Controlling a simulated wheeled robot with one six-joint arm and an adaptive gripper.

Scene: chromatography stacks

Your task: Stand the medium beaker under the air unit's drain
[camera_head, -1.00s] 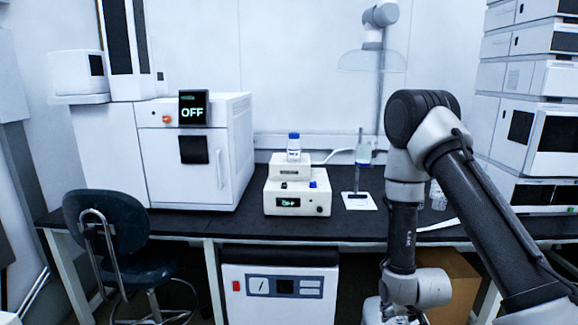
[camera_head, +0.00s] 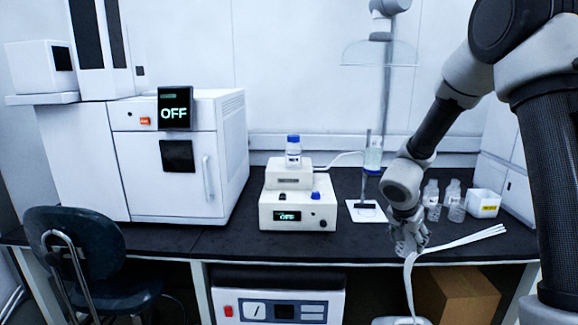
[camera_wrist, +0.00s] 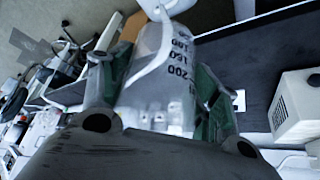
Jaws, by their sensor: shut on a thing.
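The medium beaker (camera_wrist: 165,85) is clear, with dark graduation marks, and fills the middle of the wrist view. It also shows, small and partly covered, in the head view (camera_head: 408,247). My gripper (camera_wrist: 157,72) is shut on it, one green-lined finger on each side. In the head view my gripper (camera_head: 410,228) points down at the bench's front edge, right of the stirrer stand. A white unit with a red switch (camera_head: 275,300) is under the bench; I cannot tell whether it is the air unit.
The black bench (camera_head: 345,248) carries a stacked instrument (camera_head: 298,208), a white pad with a stand (camera_head: 367,210), clear bottles (camera_head: 440,203) and a white tub (camera_head: 484,204). A pale strip or tube (camera_head: 465,241) hangs over the front edge. A chair (camera_head: 80,245) stands left, a cardboard box (camera_head: 460,298) below.

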